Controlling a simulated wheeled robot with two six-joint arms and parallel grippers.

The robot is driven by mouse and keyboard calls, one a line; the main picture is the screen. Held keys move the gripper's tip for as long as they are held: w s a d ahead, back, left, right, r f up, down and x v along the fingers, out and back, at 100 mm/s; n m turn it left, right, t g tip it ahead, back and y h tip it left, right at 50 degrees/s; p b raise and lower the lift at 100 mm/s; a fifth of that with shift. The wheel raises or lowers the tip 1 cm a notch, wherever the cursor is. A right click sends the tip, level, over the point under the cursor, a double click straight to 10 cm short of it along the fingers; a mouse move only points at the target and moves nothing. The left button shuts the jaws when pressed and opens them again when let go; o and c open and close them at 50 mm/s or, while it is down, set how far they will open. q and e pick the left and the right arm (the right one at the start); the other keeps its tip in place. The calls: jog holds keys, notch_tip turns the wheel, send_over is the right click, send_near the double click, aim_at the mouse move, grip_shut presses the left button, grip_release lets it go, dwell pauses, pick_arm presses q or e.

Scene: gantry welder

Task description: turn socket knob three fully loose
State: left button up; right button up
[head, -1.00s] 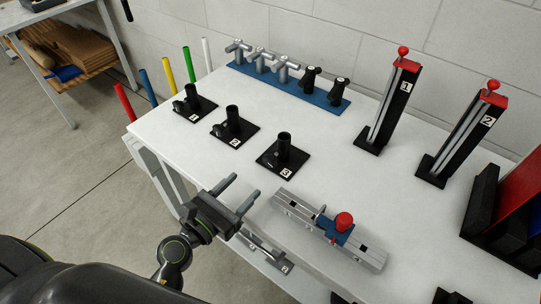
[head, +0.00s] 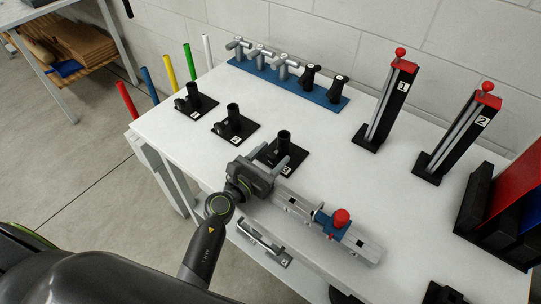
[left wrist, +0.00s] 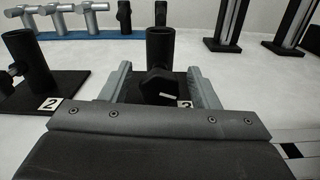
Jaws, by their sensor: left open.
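Socket three (head: 284,145) is a black upright tube on a black square plate with a white number label, near the table's middle. Its black knob (left wrist: 158,86) sticks out toward me in the left wrist view, with a small white mark on it. My left gripper (head: 276,162) is open in front of socket three. In the left wrist view its two grey fingers (left wrist: 158,88) stand to either side of the knob, apart from it as far as I can tell. In the head view the gripper hides the knob. My right gripper is not in view.
Socket two (head: 233,122) and socket one (head: 193,97) stand to the left. A grey rail with a blue, red-knobbed slider (head: 338,221) lies just right of my gripper. A blue rack (head: 290,80) and two numbered towers (head: 391,100) stand behind.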

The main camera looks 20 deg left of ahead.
pick_arm(q)
jog(key=c, duration=1)
jog(key=shift+o, duration=0.2)
jog(key=shift+r, duration=0.1)
jog(key=n+p, duration=0.2)
jog(key=n, duration=0.1)
jog(key=shift+n+p, duration=0.3)
jog(key=shift+a+n+p, duration=0.1)
jog(key=shift+n+p, duration=0.75)
jog(key=shift+n, duration=0.85)
jog(key=o, duration=1)
jog(key=shift+c, duration=0.2)
